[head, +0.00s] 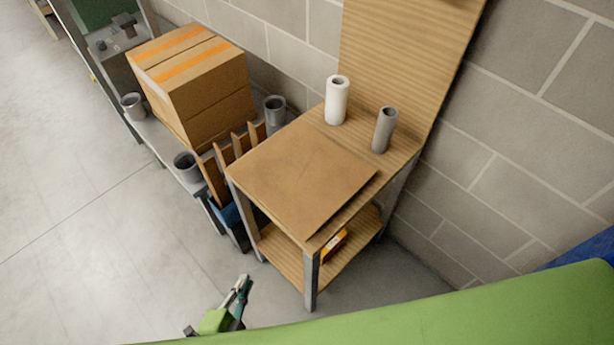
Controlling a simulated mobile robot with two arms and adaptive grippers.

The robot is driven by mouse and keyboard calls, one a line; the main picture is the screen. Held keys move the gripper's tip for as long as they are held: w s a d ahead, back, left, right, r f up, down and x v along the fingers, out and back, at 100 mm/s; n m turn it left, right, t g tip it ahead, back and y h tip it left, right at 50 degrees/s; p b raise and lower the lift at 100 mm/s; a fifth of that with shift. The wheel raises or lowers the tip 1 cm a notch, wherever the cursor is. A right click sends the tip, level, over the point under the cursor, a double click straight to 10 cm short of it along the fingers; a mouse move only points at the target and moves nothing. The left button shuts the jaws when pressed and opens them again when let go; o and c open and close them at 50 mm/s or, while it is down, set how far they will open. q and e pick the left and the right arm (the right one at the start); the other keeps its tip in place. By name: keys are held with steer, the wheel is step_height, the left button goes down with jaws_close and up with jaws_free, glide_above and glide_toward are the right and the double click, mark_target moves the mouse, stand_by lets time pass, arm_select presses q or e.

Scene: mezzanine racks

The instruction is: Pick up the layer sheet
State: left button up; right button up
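The layer sheet (305,177) is a flat brown square sheet lying on top of a small wooden table (400,143). It covers most of the front of the tabletop, its front right edge near the table's edge. My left gripper (245,281) is low in front of the table, left of its front leg and well apart from the sheet. Its fingers show nearly edge-on, so I cannot tell if they are open; I see nothing held. My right gripper is not in view.
A white roll (337,100) and a grey cylinder (384,130) stand behind the sheet. A small orange box (334,245) lies on the lower shelf. Left are a large taped carton (195,85), grey cups (186,166) and upright brown boards (213,180). A block wall stands behind; left floor is clear.

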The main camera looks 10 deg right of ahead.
arm_select(q)
steer(key=w+d+r+m+t+h+b, duration=0.1)
steer(key=d+r+m+t+h, duration=0.15)
steer(key=r, duration=0.45)
steer(key=w+d+r+m+t+h+b, duration=0.1)
steer(key=d+r+m, duration=0.25)
steer(key=r, duration=0.35)
steer(key=m+p, duration=0.1)
glide_toward(279, 207)
steer(key=x, duration=0.4)
steer(key=shift+h, duration=0.35)
steer(key=p+x, duration=0.1)
steer(key=x, duration=0.4)
steer(key=shift+w+a+f, duration=0.1)
steer(key=shift+a+f, duration=0.05)
steer(key=shift+f, duration=0.05)
steer(key=shift+w+d+f, duration=0.1)
steer(key=shift+w+d, duration=0.15)
steer(key=shift+w, duration=0.15)
jaws_close()
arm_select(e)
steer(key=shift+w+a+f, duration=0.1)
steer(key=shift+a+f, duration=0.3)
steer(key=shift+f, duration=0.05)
